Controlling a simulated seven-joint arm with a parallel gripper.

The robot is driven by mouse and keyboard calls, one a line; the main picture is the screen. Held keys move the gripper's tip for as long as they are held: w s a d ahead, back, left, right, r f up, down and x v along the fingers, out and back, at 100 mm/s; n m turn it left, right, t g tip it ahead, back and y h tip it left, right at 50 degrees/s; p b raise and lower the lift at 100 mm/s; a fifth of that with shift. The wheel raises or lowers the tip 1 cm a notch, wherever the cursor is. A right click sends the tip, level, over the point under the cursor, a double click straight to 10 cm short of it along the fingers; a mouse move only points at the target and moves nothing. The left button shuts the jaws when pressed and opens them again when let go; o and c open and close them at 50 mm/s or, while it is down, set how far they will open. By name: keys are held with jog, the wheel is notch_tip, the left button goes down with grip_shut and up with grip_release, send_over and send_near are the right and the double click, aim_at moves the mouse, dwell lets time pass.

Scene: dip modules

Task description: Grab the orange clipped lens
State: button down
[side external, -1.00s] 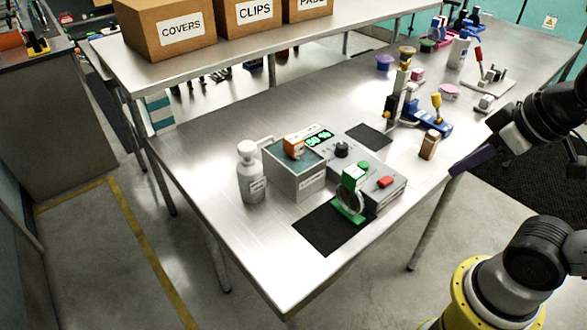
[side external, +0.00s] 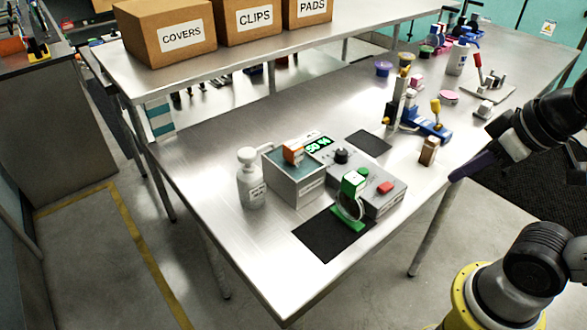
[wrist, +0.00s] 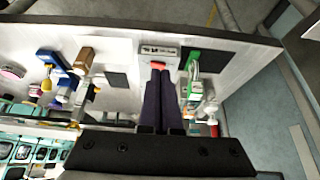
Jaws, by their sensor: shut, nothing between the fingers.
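The orange clip of the lens (side external: 293,151) shows at the top of a grey open-topped tank (side external: 298,187) in the side view. Its lens is not clearly visible inside. A green clipped lens (side external: 350,197) stands upright on the near black mat, beside the control box; its green clip also shows in the wrist view (wrist: 193,62). My gripper (side external: 460,172) is above the right side of the table, well apart from the orange clip. In the wrist view its dark fingers (wrist: 161,78) are together and empty. I cannot make out the orange clip there.
A control box (side external: 368,178) with a red button adjoins the tank. A white bottle (side external: 250,178) stands left of the tank. A blue fixture (side external: 432,123) and a brown block (side external: 428,152) stand to the right. Black mats (side external: 330,237) lie flat; the table's left part is clear.

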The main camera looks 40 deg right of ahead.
jog(key=c, duration=1.6)
grip_release()
jog(key=c, duration=0.8)
grip_release()
jog(key=shift+o, duration=0.2)
